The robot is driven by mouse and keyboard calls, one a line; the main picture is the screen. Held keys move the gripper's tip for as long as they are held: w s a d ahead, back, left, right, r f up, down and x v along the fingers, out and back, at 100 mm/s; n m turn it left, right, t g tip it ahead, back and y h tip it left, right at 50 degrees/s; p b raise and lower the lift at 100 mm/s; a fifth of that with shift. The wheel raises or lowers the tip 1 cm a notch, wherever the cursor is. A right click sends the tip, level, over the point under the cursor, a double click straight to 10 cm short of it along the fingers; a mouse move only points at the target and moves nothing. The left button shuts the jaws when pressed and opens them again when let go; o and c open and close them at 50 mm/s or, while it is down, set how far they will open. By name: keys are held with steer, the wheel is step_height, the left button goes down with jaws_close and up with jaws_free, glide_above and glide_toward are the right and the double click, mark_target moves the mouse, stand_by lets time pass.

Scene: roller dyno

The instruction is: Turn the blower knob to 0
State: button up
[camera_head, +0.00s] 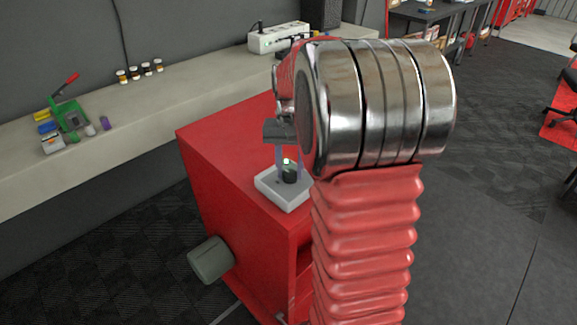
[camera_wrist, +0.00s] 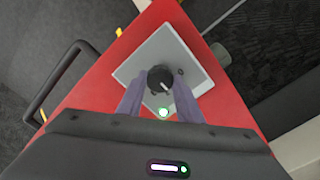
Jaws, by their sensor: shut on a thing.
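The blower knob (camera_wrist: 160,78) is a round black knob with a pale pointer line on its face. It stands on a white control box (camera_wrist: 146,60) on top of the red blower cabinet (camera_wrist: 105,95). My gripper (camera_wrist: 159,84) points down with its two bluish fingers on either side of the knob, shut on it. In the head view the knob (camera_head: 289,176) shows between the fingers, and part of the white box (camera_head: 266,189) is hidden by my arm. A green light glows close by the knob. No scale marks are readable.
A long grey bench (camera_head: 150,130) runs along the wall, with a green device with a red lever (camera_head: 70,112), small bottles (camera_head: 140,72) and a white power strip (camera_head: 278,38). A grey cylinder (camera_head: 210,260) juts from the cabinet's side. Dark floor lies open at right.

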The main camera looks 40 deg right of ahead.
mark_target(289, 172)
steer(key=n, duration=0.6)
steer(key=shift+d+n, duration=0.15)
steer(key=shift+n, duration=0.15)
steer(key=n, duration=0.5)
steer(key=shift+w, duration=0.1)
steer(key=o, duration=1)
steer(key=shift+o, duration=0.2)
steer(key=shift+r, duration=0.1)
step_height(289, 172, up, 14)
stand_by(0.7)
